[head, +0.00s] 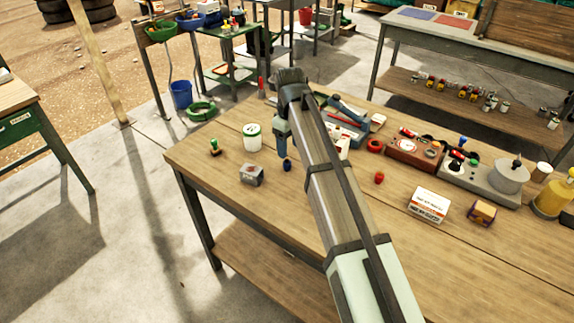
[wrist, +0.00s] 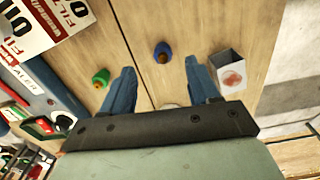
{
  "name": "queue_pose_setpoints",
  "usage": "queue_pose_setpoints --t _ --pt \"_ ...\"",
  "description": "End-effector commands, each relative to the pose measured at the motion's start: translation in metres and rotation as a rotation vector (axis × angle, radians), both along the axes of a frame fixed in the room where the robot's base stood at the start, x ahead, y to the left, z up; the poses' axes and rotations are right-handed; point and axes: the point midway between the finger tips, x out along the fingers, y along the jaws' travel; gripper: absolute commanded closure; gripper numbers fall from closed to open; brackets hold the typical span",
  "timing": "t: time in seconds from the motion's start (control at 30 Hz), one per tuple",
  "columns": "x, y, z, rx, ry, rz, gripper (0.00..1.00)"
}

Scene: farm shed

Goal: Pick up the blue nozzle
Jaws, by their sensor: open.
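The blue nozzle (head: 287,164) stands small and dark blue on the wooden workbench, just below my gripper (head: 282,135) in the head view. In the wrist view the blue nozzle (wrist: 162,52) has a brownish tip and bare wood around it. My gripper (wrist: 160,68) is open and empty there, its two blue fingers spread apart. The nozzle shows between the fingers' lines, a little beyond the tips, and neither finger appears to touch it. How high the fingertips are above the bench is hard to tell.
A small box (wrist: 231,72) lies right of the fingers and a green nozzle-like piece (wrist: 100,78) left. A white can (head: 252,137) and a green-based piece (head: 214,147) stand nearby. The workbench's (head: 190,160) left edge is close. Red pieces and boxes lie right of my arm.

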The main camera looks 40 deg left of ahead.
Motion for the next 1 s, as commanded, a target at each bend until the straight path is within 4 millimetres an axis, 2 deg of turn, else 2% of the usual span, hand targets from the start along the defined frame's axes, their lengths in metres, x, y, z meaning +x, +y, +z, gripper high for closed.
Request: queue_pose_setpoints --t 0.1,0.37,0.77,1.0 --pt "-0.001 0.0 -0.011 0.0 0.0 0.0 0.39" --pt "-0.001 0.002 -0.021 0.001 0.0 0.0 0.39" --pt "-0.003 0.007 -0.065 0.002 0.0 -0.002 0.39" --pt "-0.003 0.007 -0.068 0.002 -0.001 -0.002 0.39"
